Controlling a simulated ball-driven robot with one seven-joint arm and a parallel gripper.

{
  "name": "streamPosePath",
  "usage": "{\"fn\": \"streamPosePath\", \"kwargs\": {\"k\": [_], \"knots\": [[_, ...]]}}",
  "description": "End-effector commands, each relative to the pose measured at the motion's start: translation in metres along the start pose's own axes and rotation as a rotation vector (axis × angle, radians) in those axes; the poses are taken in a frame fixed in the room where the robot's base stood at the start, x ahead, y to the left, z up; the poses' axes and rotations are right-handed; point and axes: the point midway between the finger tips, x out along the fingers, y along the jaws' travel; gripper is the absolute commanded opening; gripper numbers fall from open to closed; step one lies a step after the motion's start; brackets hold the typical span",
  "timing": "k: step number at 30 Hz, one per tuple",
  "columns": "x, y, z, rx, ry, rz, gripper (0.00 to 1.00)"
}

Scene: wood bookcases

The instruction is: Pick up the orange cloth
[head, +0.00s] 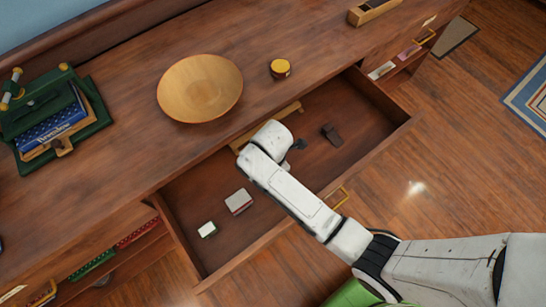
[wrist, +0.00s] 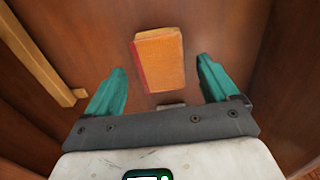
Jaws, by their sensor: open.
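An orange block-like thing with a dark red left edge, which I take for the orange cloth (wrist: 160,58), lies on the brown drawer floor in the wrist view. It looks flat and folded, rather like a small book. My gripper (wrist: 162,68) is open, with one teal finger on each side of it and visible gaps on both sides. I cannot tell the height between the fingertips and the cloth. In the head view my arm reaches into the open drawer (head: 285,195), and the cloth is not seen there, probably hidden by my arm.
The drawer also holds a dark brown thing (head: 332,134), a grey-white box (head: 238,201), a small white-topped box (head: 207,229) and a light wooden bar (wrist: 40,60). A wooden bowl (head: 200,88) and yellow-lidded jar (head: 280,68) stand on the top above. Drawer walls surround my gripper.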

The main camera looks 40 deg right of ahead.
Motion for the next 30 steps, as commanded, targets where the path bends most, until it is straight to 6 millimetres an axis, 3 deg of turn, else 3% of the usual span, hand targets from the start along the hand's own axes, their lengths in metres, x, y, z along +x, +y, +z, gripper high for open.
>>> {"fn": "streamPosePath", "kwargs": {"k": [6, 15, 30], "knots": [[0.026, -0.002, 0.001, -0.001, 0.000, -0.001, 0.87], [0.029, -0.002, 0.001, 0.000, 0.000, 0.001, 0.86], [0.029, -0.002, 0.001, 0.000, 0.000, 0.001, 0.38]]}}
